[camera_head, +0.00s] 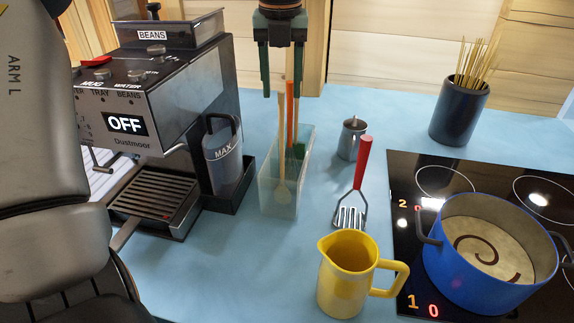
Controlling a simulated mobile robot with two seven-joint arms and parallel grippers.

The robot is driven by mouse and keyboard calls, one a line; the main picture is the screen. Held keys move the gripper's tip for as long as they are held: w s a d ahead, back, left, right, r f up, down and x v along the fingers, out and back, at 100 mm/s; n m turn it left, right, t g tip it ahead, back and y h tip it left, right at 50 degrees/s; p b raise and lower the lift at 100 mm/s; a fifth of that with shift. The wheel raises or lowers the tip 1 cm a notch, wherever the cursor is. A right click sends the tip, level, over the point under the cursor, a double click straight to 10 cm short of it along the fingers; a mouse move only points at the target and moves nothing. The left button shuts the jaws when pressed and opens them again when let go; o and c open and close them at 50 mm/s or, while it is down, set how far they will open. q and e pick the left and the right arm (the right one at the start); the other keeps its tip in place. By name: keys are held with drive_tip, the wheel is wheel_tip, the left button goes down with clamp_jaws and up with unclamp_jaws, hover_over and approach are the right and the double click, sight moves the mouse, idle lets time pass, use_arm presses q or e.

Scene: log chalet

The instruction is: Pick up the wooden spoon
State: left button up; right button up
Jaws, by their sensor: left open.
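The wooden spoon (282,192) stands in a clear, narrow container (268,205) in the middle of the counter, its pale handle upward and its bowl low inside. The handle tops show between or just below the fingertips; the exact depth gap is hard to tell. My right gripper is not in view.
A coffee machine (165,100) stands close on the left. A red-handled masher (357,185), a small metal shaker (351,138) and a yellow jug (345,285) are to the right. A blue pot (470,275) is on the hob; a dark skewer cup (459,112) stands behind.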

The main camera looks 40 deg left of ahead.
sight(282, 127)
use_arm(q)
wheel_tip(282, 127, down, 4)
drive_tip(key=shift+w+a+r, duration=0.1)
drive_tip(key=shift+w+a, duration=0.05)
drive_tip(key=shift+f+p, duration=0.35)
drive_tip(key=shift+f, duration=2.45)
drive_tip(key=shift+c, duration=0.3)
clamp_jaws()
